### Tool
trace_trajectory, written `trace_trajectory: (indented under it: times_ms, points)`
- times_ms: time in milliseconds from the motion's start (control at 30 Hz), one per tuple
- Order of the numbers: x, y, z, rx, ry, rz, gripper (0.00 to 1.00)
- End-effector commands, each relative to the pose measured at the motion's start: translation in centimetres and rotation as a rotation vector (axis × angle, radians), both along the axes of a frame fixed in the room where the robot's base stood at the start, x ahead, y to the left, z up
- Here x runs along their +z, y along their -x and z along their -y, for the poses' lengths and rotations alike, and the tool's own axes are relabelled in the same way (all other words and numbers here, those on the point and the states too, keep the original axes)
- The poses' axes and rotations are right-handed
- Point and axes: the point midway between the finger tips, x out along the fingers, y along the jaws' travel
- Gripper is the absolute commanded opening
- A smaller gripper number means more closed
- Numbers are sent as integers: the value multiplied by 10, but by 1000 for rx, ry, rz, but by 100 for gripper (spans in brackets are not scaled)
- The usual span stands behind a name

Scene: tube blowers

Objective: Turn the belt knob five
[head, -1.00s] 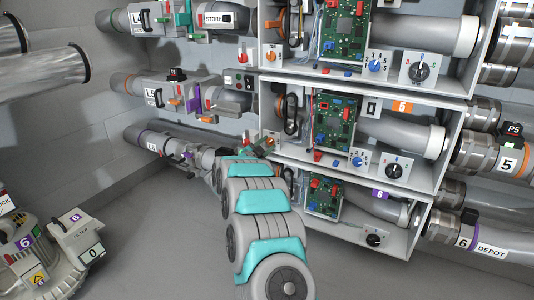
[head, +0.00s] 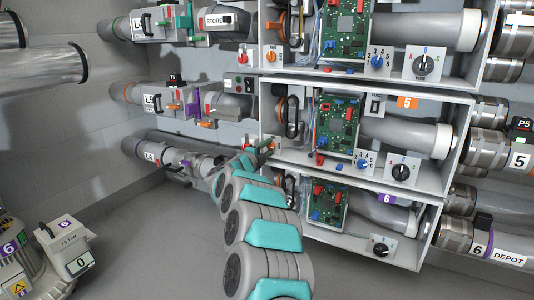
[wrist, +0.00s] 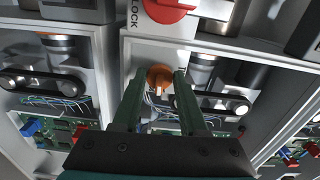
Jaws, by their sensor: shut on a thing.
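The orange knob (wrist: 160,77) shows in the wrist view on the pale frame, with a light pointer on its lower part. My gripper (wrist: 160,76) has one dark green finger on each side of it and is shut on it. In the head view my gripper (head: 264,147) is at the lower left corner of the middle open box (head: 455,150), the row with the orange 5 label (head: 407,103). My fingers hide most of the knob there, so its setting cannot be read in that view.
A red knob (wrist: 168,9) sits above the gripper in the wrist view. Black belts (wrist: 215,103) and loose wires lie close by the fingers. Green circuit boards (head: 337,124) and numbered dials fill the boxes.

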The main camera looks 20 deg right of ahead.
Motion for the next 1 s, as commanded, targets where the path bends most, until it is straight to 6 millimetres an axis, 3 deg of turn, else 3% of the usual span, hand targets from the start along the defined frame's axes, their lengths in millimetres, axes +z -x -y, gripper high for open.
trace_trajectory:
  times_ms: [667,700,800,1000]
  points:
    - [-2,1,1,-2,-42,47,0]
    - [-2,1,1,-2,-42,47,44]
    - [-2,1,1,-2,-42,47,54]
    - [-1,0,0,-1,-40,48,54]
